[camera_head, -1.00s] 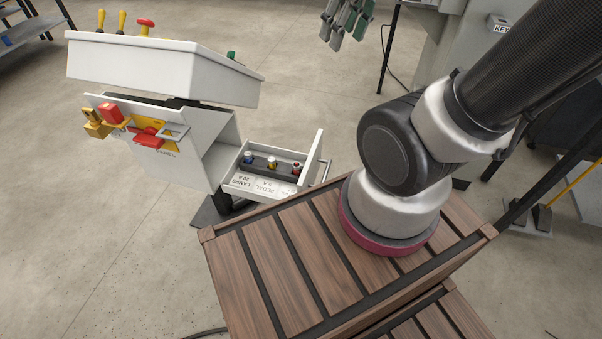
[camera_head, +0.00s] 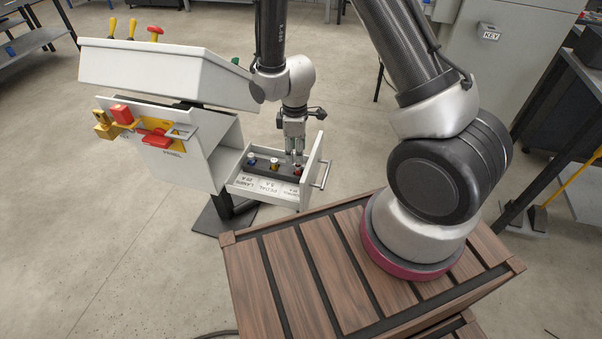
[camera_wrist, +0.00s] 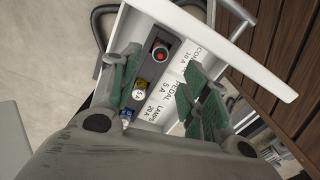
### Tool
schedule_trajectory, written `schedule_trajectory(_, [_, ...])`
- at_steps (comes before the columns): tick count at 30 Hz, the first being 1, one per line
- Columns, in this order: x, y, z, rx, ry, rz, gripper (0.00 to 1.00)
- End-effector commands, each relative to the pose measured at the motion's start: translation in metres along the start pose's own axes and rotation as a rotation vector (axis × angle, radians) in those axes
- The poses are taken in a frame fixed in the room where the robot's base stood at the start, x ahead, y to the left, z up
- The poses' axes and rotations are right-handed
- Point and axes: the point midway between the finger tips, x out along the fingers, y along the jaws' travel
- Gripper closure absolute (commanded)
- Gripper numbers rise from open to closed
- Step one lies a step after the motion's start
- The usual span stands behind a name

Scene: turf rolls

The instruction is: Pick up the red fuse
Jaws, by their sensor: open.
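The red fuse (camera_head: 297,169) stands in a dark holder strip in the open drawer (camera_head: 262,197), at the end nearest the drawer handle. In the wrist view the red fuse (camera_wrist: 160,54) shows as a red round top in a dark socket, closer to the left green-padded finger than to the right one. My gripper (camera_head: 295,155) points down just above it, fingers apart with nothing held; it also shows in the wrist view (camera_wrist: 163,72). Whether the fingertips reach down beside the fuse is unclear.
A yellow fuse (camera_wrist: 139,92) and a blue fuse (camera_wrist: 126,116) stand in the same strip. Drawer walls rise close around my gripper. A white control console (camera_head: 165,75) stands at left, and a wooden slatted surface (camera_head: 290,280) lies in front.

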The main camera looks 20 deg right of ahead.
Motion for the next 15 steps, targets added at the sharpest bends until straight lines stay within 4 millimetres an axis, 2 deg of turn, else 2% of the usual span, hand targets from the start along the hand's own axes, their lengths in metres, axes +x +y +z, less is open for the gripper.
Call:
schedule_trajectory(12, [0.059,0.001,0.008,0.003,-0.003,-0.002,0.54])
schedule_trajectory(15, [0.067,0.001,0.008,0.004,-0.002,-0.002,0.54])
